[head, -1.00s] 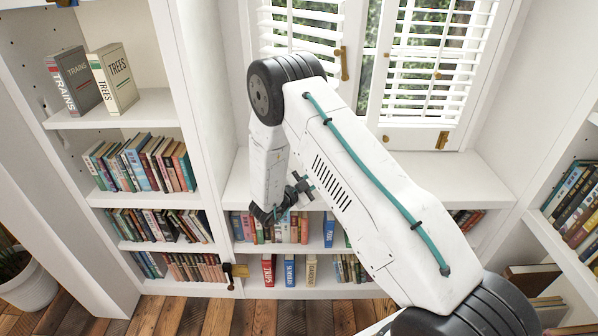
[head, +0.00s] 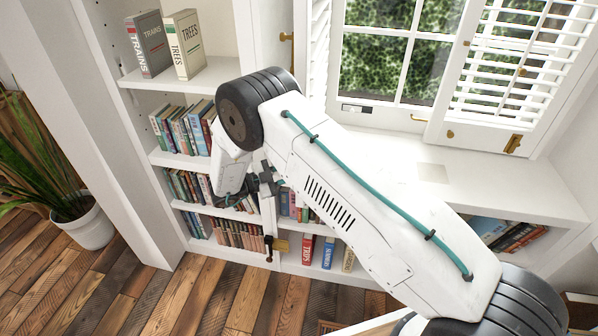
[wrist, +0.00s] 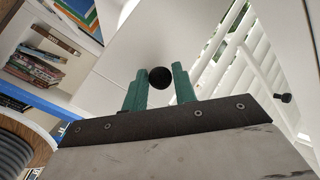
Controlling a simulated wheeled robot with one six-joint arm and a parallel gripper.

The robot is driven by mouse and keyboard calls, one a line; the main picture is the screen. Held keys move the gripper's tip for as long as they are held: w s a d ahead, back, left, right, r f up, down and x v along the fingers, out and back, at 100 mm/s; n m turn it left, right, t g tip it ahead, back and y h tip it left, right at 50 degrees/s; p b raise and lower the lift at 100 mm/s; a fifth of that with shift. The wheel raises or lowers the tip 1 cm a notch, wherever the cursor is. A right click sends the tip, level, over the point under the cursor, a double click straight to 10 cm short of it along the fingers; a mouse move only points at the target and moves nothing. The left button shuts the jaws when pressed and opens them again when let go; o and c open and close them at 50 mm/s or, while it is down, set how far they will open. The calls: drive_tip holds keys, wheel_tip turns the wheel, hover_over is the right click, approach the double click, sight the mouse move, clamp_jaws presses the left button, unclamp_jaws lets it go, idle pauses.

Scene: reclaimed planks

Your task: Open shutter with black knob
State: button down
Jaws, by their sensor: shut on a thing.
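The black knob (wrist: 160,77) is between the two teal fingertips of my gripper (wrist: 159,88) in the wrist view, and the jaws are shut on it. Behind the knob is a plain white panel, with white louvers (wrist: 255,75) to its right. In the head view the left shutter (head: 316,45) stands swung out from the window, seen at a steep angle, with a brass handle (head: 287,38) on its stile. The window glass (head: 385,65) beside it is uncovered. My arm hides the lower part of this shutter and the knob in the head view.
The right shutter (head: 510,70) covers the right side of the window. A white ledge (head: 480,178) lies below, partly behind my arm. White shelves with books (head: 185,130) stand at the left, and a potted plant (head: 80,225) on the plank floor. A second dark knob (wrist: 283,98) shows in the wrist view.

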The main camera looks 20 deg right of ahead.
drive_tip(key=shift+w+a+r, duration=0.2)
drive_tip(key=shift+w+a, duration=0.05)
drive_tip(key=shift+w, duration=0.3)
drive_tip(key=shift+w+a+r, duration=0.2)
drive_tip(key=shift+w, duration=0.3)
drive_tip(key=c, duration=1.3)
unclamp_jaws()
drive_tip(key=shift+o, duration=0.6)
drive_tip(key=shift+w+d+f, duration=0.1)
drive_tip(key=shift+d, duration=0.05)
drive_tip(key=shift+s+a+f, duration=0.15)
drive_tip(key=shift+s+a, duration=0.1)
drive_tip(key=shift+a, duration=0.1)
drive_tip(key=s+a, duration=0.1)
drive_tip(key=a, duration=0.6)
drive_tip(key=shift+a, duration=0.3)
